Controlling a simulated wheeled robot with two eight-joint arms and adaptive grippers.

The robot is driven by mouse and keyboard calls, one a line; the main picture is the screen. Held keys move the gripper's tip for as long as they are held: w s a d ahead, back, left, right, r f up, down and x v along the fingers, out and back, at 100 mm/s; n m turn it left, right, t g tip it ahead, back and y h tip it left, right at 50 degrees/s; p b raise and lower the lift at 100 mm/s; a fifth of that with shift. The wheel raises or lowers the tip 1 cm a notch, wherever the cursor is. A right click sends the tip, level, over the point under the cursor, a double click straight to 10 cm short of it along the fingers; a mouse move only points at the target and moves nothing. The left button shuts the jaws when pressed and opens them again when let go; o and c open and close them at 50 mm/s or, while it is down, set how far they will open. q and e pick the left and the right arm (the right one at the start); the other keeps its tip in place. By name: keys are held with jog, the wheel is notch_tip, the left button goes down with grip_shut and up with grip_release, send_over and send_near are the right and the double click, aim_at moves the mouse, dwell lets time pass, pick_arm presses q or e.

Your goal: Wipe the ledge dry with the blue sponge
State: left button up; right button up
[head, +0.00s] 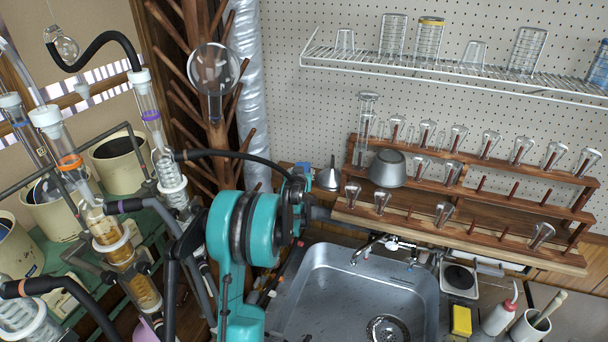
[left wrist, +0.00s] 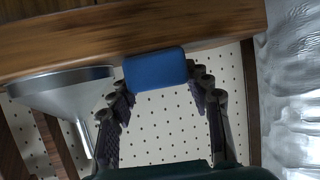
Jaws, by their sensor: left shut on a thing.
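My left gripper (left wrist: 160,105) is shut on the blue sponge (left wrist: 156,69), which sits between its fingertips. In the left wrist view the sponge overlaps the edge of a wooden ledge (left wrist: 215,36); whether it presses on the wood I cannot tell. In the head view my left gripper (head: 298,197) reaches in beside the metal funnel, left of the wooden glassware rack. My turquoise arm hides part of the ledge area there. Any wetness on the ledge cannot be made out. My right gripper is not in view.
A metal funnel (left wrist: 62,90) stands close beside the sponge; it also shows in the head view (head: 328,178). A metal bowl (head: 387,169) and several glasses sit on the rack (head: 455,237). Below are a sink (head: 340,290) and a yellow sponge (head: 461,320). Glass apparatus (head: 115,245) crowds the left.

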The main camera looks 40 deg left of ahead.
pick_arm(q)
jog(key=shift+s+a, duration=0.25)
jog(key=shift+a, duration=0.45)
jog(key=shift+s+a, duration=0.2)
jog(key=shift+a, duration=0.45)
jog(key=shift+w+d, duration=0.25)
jog(key=shift+d, duration=0.5)
jog(key=shift+w+d, duration=0.2)
jog(key=shift+d, duration=0.5)
jog(key=shift+r+p, duration=2)
jog(key=shift+r, duration=1.55)
jog(key=shift+f, duration=0.1)
